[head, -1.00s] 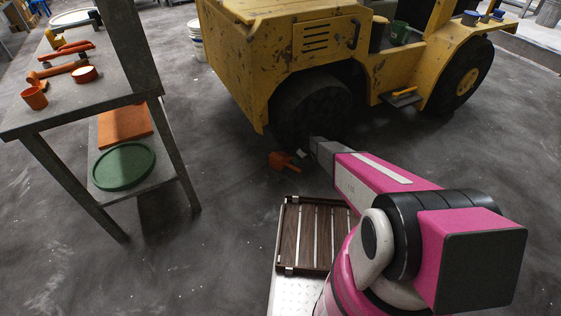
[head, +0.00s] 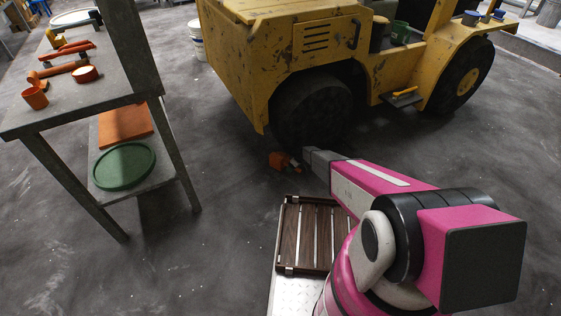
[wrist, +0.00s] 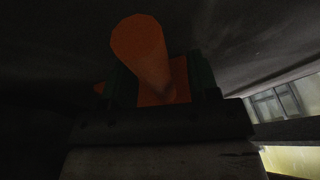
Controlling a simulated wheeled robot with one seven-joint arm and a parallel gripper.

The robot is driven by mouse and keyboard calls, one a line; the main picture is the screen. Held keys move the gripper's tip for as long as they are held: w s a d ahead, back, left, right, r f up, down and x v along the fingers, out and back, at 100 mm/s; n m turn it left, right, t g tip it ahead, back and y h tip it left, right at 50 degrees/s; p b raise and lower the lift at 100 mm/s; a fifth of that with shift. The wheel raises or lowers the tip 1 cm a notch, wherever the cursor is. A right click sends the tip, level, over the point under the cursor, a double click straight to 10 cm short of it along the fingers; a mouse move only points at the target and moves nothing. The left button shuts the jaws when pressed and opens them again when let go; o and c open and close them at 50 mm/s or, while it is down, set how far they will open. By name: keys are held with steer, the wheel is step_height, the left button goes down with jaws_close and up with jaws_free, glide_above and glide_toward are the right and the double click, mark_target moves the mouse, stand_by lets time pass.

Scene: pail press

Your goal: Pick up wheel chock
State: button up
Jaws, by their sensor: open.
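The orange wheel chock (head: 277,160) lies on the floor beside the front wheel of the yellow vehicle. In the wrist view an orange cylindrical part of the chock (wrist: 140,50) sticks up toward the camera, with more orange behind it. My gripper (wrist: 162,78) is open, with its dark green fingers on either side of the orange part. Whether the fingers touch it cannot be told in the dim light. In the head view my arm hides most of the gripper.
The yellow vehicle (head: 232,65) and its front tyre (head: 311,108) stand close beyond the chock. A slatted wooden tray (head: 304,235) is in front of me. A grey table (head: 75,98) with orange items stands at left. The floor between is clear.

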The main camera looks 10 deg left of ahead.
steer(key=shift+f, duration=0.25)
stand_by(0.4)
jaws_close()
